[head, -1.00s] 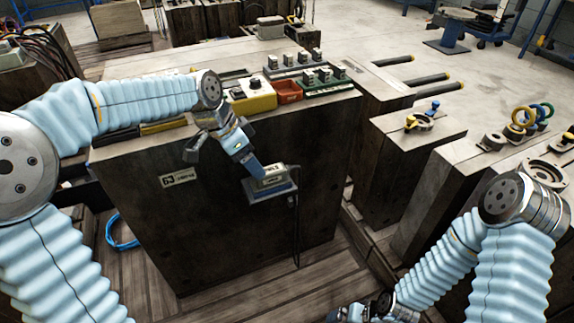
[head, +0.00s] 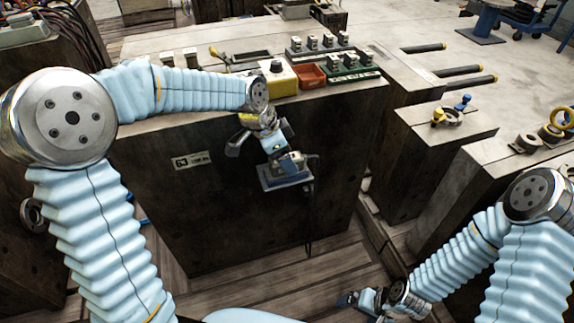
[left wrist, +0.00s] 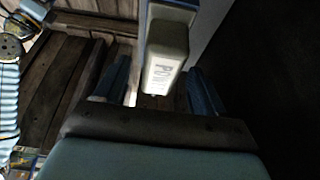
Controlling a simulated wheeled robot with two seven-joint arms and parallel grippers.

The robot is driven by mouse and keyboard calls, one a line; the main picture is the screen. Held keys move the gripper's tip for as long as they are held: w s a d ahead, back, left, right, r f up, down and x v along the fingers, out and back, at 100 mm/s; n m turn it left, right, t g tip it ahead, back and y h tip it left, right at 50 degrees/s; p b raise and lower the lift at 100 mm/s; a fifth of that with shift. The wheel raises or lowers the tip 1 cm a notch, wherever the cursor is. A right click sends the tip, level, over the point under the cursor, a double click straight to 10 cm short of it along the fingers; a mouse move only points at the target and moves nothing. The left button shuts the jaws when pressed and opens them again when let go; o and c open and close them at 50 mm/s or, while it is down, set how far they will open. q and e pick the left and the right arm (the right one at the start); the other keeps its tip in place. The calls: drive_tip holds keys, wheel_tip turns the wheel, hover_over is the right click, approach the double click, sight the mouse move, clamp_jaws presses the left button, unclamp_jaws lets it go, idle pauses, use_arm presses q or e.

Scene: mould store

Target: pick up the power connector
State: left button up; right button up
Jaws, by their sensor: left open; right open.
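The power connector (head: 291,162) is a grey block sitting on a blue-grey bracket (head: 284,181) on the front face of the large dark block. In the left wrist view the connector (left wrist: 164,62) is pale, with lettering that reads "POW" and is partly hard to read. My left gripper (head: 278,152) is at the connector. In the left wrist view its two blue fingers are apart, one on each side of the connector, with visible gaps. It is open and holds nothing. My right gripper (head: 352,300) is low at the bottom of the head view, empty and away from the connector.
A dark cable (head: 309,215) hangs below the bracket. The large dark block (head: 215,220) carries a yellow box (head: 279,82), a red tray (head: 311,76) and a green tray (head: 345,80) on top. More blocks (head: 445,135) stand to the right. Wooden floor lies in front.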

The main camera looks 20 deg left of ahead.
use_arm(q)
drive_tip(key=shift+x, duration=0.85)
drive_tip(key=c, duration=1.3)
drive_tip(key=shift+r, duration=0.15)
